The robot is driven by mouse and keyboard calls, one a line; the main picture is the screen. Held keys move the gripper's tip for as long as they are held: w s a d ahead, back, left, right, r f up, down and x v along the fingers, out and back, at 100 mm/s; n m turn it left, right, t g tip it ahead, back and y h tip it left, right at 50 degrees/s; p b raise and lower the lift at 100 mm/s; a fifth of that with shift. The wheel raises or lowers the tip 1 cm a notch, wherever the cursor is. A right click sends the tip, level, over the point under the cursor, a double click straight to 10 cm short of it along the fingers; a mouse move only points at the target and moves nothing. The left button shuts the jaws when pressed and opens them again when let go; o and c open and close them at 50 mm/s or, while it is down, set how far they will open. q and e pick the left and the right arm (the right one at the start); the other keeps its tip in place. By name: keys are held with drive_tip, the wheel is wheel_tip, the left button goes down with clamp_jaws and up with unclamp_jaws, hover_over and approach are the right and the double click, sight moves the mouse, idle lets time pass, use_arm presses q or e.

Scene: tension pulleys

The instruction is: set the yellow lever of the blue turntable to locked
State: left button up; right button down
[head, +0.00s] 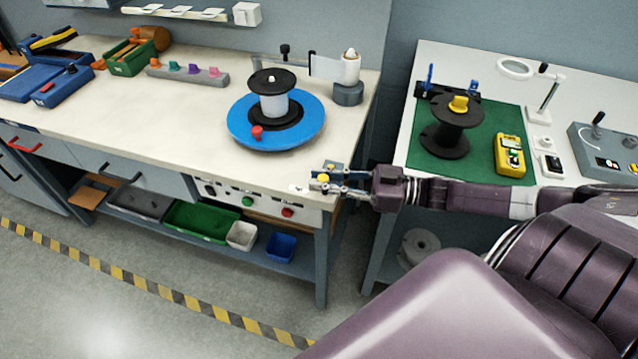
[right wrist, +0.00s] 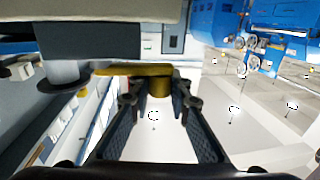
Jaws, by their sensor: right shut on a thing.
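The blue turntable (head: 239,128) lies on the workbench and carries a black-flanged spool with a white core (head: 274,104). A red knob (head: 257,132) stands on its near rim. My right gripper (head: 326,181) is at the bench's front right corner, apart from the turntable disc. In the right wrist view its two fingers are shut on the round knob of the yellow lever (right wrist: 158,86). The lever's flat arm runs left from that knob. In the head view yellow parts show at the fingertips, but the fingers hide much of the lever, and I cannot tell its setting. My left gripper is not in view.
A white roll on a grey stand (head: 348,93) is behind the turntable's right side. A grey rack of coloured pegs (head: 188,76) stands to the left. Across a gap, the right table has a green mat (head: 487,172) with a black spool (head: 450,130) and a yellow meter (head: 510,156).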

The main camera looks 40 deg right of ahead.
idle(0.5)
drive_tip(key=c, duration=1.8)
unclamp_jaws()
drive_tip(key=shift+s, duration=0.1)
drive_tip(key=shift+o, duration=0.2)
drive_tip(key=shift+d, duration=0.1)
drive_tip(key=v, duration=0.7)
drive_tip(key=shift+d, duration=0.2)
drive_tip(key=shift+s, duration=0.1)
drive_tip(key=shift+s, duration=0.1)
